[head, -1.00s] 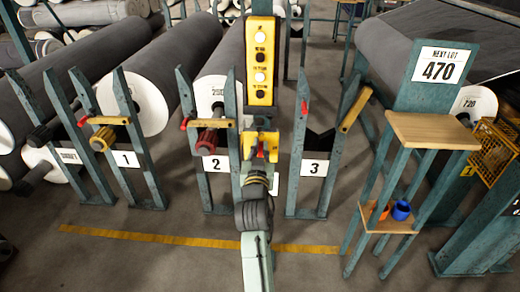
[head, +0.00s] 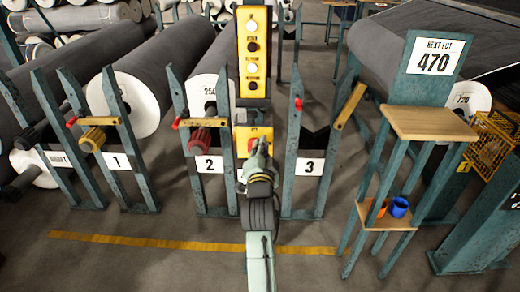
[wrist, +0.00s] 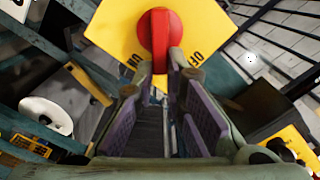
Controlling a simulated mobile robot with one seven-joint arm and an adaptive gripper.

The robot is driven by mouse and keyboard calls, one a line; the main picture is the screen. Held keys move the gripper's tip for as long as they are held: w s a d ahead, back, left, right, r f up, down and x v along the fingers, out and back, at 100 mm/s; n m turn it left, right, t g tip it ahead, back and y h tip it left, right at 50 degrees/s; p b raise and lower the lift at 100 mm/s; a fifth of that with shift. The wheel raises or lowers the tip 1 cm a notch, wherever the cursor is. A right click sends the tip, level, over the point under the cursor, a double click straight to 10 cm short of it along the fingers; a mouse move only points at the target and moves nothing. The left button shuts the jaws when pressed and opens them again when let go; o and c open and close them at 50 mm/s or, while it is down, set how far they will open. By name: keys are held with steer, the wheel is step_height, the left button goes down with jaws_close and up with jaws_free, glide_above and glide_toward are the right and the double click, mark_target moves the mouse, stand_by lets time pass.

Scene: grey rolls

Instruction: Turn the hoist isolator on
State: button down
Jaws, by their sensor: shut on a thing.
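The hoist isolator is a yellow plate (wrist: 118,38) with a red rotary handle (wrist: 160,35) in the wrist view. ON is printed left of the handle and OFF right of it. The handle's long grip points down the picture, between the two labels. My gripper (wrist: 160,85) is shut on the lower end of this grip, one finger on each side. In the head view the isolator (head: 240,134) sits on a post below the button panel, and my gripper (head: 256,154) covers part of its front and handle.
A yellow button panel (head: 252,50) is right above the isolator. Blue-green roll stands flank it, with grey rolls (head: 165,65) behind. A stand with a wooden shelf (head: 430,123) and a blue cup (head: 399,207) is at the right. The floor in front is clear.

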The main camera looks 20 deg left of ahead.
steer(key=shift+w+d+f+m+b, duration=0.15)
steer(key=shift+f+m+b, duration=0.3)
steer(key=shift+m, duration=0.85)
steer(key=shift+s+d+f+m+b, duration=0.1)
steer(key=shift+f+m+b, duration=0.3)
steer(key=shift+m, duration=0.9)
steer(key=shift+w+d+f+m+b, duration=0.2)
steer(key=shift+m+b, duration=0.4)
steer(key=shift+m, duration=0.7)
steer(key=shift+s+f, duration=0.1)
steer(key=shift+s, duration=0.05)
steer(key=c, duration=1.7)
jaws_free()
steer(key=shift+o, duration=0.3)
steer(key=shift+s, duration=0.1)
steer(key=v, duration=0.7)
steer(key=shift+s, duration=0.2)
